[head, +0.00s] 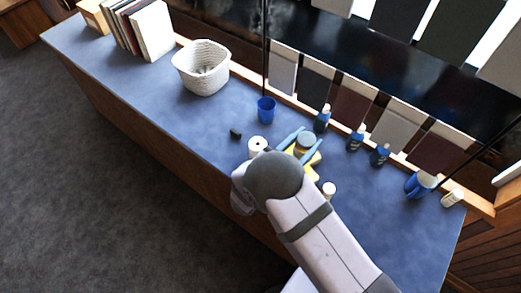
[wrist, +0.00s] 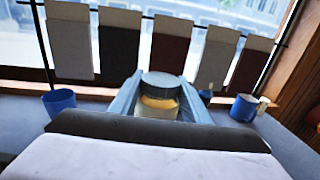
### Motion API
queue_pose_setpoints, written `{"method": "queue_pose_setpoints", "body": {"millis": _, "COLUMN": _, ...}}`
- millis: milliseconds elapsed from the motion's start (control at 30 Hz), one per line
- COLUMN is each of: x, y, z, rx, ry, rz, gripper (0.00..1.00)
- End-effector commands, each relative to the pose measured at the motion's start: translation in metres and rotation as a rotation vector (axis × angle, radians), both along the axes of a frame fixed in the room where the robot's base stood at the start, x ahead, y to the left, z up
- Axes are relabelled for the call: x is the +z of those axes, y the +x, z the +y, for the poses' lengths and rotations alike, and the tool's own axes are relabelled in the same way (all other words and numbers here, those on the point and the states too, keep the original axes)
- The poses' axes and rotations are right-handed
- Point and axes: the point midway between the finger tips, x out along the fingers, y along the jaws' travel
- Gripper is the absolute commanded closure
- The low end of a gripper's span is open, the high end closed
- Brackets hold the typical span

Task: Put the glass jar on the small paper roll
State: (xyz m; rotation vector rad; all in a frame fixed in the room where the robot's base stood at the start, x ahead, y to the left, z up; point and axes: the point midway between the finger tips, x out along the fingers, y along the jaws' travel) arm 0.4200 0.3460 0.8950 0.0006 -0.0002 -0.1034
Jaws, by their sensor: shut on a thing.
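My gripper (head: 309,140) has light blue fingers and is shut on the glass jar (head: 306,141), which has a grey lid. In the wrist view the jar (wrist: 158,98) stands upright between the two fingers, with yellowish contents below the lid. Its base is hidden, so I cannot tell how high it is above the counter. The small paper roll (head: 257,145) is white with a dark core and stands upright on the counter, left of the jar and apart from it. The roll is not visible in the wrist view.
The blue counter (head: 150,95) also carries a blue cup (head: 266,110), a small dark object (head: 235,133), a yellow object (head: 314,160) beside the gripper, and a white object (head: 329,189). Bottles (head: 356,138) and a blue mug (head: 418,184) line the back. A white basket (head: 201,68) stands left.

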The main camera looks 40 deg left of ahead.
Motion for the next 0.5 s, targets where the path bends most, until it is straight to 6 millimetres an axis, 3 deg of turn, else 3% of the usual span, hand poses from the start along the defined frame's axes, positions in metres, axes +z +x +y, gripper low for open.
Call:
{"method": "queue_pose_setpoints", "body": {"millis": 33, "x": 0.0, "y": -0.002, "z": 0.025, "rx": 0.037, "ry": 0.012, "rz": -0.006, "gripper": 0.9}}
{"method": "queue_pose_setpoints", "body": {"millis": 200, "x": 0.026, "y": -0.011, "z": 0.088, "rx": 0.141, "ry": 0.01, "rz": -0.005, "gripper": 0.9}}
{"method": "queue_pose_setpoints", "body": {"millis": 300, "x": 0.043, "y": -0.018, "z": 0.116, "rx": 0.189, "ry": 0.009, "rz": -0.005, "gripper": 0.9}}
{"method": "queue_pose_setpoints", "body": {"millis": 500, "x": 0.066, "y": -0.028, "z": 0.147, "rx": 0.245, "ry": 0.004, "rz": -0.003, "gripper": 0.9}}
